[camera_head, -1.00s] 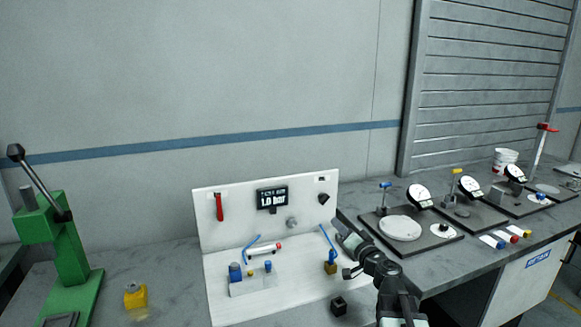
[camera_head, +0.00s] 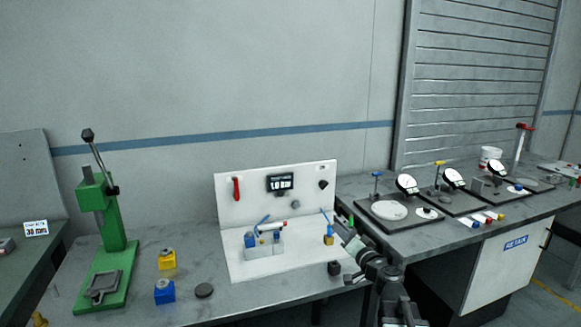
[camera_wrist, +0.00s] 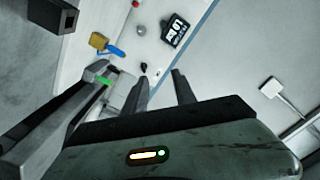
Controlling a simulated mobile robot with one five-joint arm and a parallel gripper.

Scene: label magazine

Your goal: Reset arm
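My arm reaches up from the bottom right of the head view. My gripper (camera_head: 345,230) is at its end, in front of the right edge of a white test panel (camera_head: 260,197). In the wrist view its dark prongs (camera_wrist: 160,88) stand apart, with no object clearly held between them. A small green patch (camera_wrist: 104,81) shows beside one prong; I cannot tell what it belongs to. A small black block (camera_head: 334,268) stands below my gripper.
A green press (camera_head: 108,225) stands at left, with a yellow block (camera_head: 166,259) and a blue block (camera_head: 164,291) beside it. Dial gauges on dark plates (camera_head: 378,222) line the right bench. Bare benchtop (camera_head: 240,300) lies in front of the panel.

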